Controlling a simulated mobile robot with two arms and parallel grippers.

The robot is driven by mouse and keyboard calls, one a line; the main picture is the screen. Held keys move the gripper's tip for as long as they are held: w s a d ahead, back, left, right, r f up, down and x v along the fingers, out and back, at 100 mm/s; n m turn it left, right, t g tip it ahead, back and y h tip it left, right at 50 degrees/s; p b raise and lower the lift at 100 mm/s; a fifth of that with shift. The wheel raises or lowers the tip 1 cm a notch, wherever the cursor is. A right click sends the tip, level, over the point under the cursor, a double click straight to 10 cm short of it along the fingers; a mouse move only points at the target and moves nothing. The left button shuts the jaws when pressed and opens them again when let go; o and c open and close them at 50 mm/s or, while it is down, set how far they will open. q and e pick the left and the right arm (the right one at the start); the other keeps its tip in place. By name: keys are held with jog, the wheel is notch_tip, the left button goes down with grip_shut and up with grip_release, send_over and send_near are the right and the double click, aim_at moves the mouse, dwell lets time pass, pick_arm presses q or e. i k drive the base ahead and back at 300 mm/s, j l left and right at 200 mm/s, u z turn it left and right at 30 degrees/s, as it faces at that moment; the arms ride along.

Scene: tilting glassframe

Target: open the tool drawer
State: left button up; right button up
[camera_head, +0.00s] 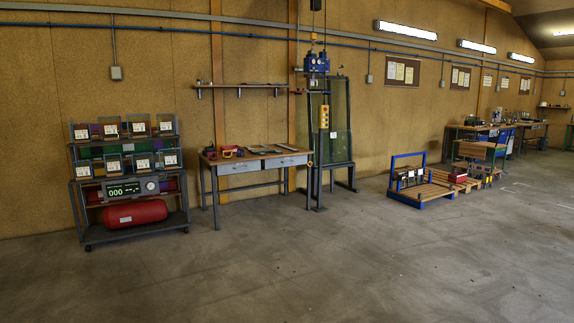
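A workbench (206,160) with a wooden top and grey legs stands against the back wall, left of the middle of the head view. Two light grey drawer fronts sit side by side under its top: a left drawer (238,168) and a right drawer (291,161). Both look shut. I cannot tell from here which one is the tool drawer. Red and dark tools (228,152) and flat items lie on the benchtop. Neither of my grippers is in the view, and the bench is some way off across the floor.
A wheeled rack (103,224) with displays and a red tank (135,213) stands left of the bench. A tall glass frame (339,140) with a blue-topped column (317,64) stands close on its right. Pallets (425,190) lie farther right. The floor (300,265) in front is clear.

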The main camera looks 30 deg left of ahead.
aim_at(274, 163)
jog(key=i+j+u, duration=0.55)
jog(key=i, duration=0.2)
jog(key=i+u, duration=0.5)
jog(key=i, duration=4.25)
jog(key=l, duration=0.1)
